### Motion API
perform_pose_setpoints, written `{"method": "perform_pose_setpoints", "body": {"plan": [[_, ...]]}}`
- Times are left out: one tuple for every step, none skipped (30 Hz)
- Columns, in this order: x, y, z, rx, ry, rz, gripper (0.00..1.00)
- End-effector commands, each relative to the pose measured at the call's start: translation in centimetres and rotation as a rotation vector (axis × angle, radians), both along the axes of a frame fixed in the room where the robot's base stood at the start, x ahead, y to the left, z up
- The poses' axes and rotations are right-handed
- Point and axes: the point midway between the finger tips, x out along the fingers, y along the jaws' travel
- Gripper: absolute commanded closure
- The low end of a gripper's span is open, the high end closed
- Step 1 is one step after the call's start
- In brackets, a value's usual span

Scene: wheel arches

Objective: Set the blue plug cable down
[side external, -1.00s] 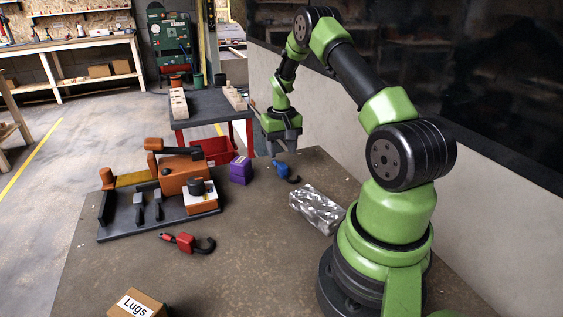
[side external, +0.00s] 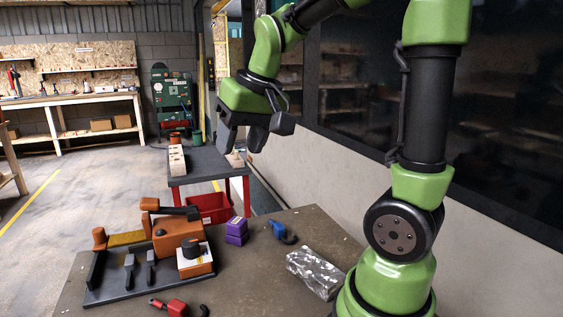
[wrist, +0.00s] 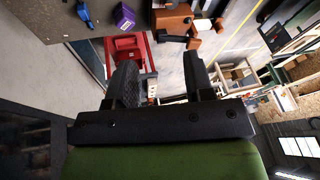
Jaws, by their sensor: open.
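The blue plug cable (side external: 279,229), a blue plug with a short dark curled lead, lies on the brown bench top (side external: 235,270) near its far edge. Part of it also shows at the top left of the wrist view (wrist: 84,13). My gripper (side external: 241,146) is high above and beyond the bench's far edge, well clear of the plug. In the wrist view my gripper (wrist: 161,70) has its two fingers apart with nothing held between them.
A purple box (side external: 236,231) stands left of the blue plug, and a silver block (side external: 314,272) lies to its right. An orange fixture (side external: 178,240) on a dark tray and a red plug cable (side external: 172,306) are at left. A dark side table (side external: 207,163) stands beyond.

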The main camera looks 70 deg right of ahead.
Motion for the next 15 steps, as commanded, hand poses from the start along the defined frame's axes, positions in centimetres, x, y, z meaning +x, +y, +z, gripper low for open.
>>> {"method": "perform_pose_setpoints", "body": {"plan": [[-1.6,2.1,1.0,0.005,-0.05,0.038,0.52],[-2.6,3.2,1.3,0.01,-0.074,0.055,0.52],[-3.8,4.4,1.6,0.019,-0.105,0.077,0.52],[-4.7,5.2,1.7,0.026,-0.127,0.094,0.52],[-5.6,6.0,1.8,0.033,-0.147,0.109,0.52],[-6.7,6.8,1.8,0.045,-0.172,0.128,0.52],[-7.4,7.3,1.8,0.053,-0.188,0.142,0.52],[-8.1,7.8,1.7,0.06,-0.203,0.152,0.52],[-8.9,8.2,1.5,0.069,-0.22,0.165,0.52],[-9.4,8.5,1.4,0.076,-0.231,0.174,0.52],[-9.8,8.8,1.3,0.081,-0.239,0.182,0.52],[-10.2,9.0,1.2,0.087,-0.25,0.19,0.52],[-10.5,9.2,1.1,0.091,-0.255,0.195,0.52],[-10.6,9.2,1.1,0.094,-0.26,0.197,0.52],[-10.8,9.3,1.0,0.096,-0.263,0.199,0.52]]}}
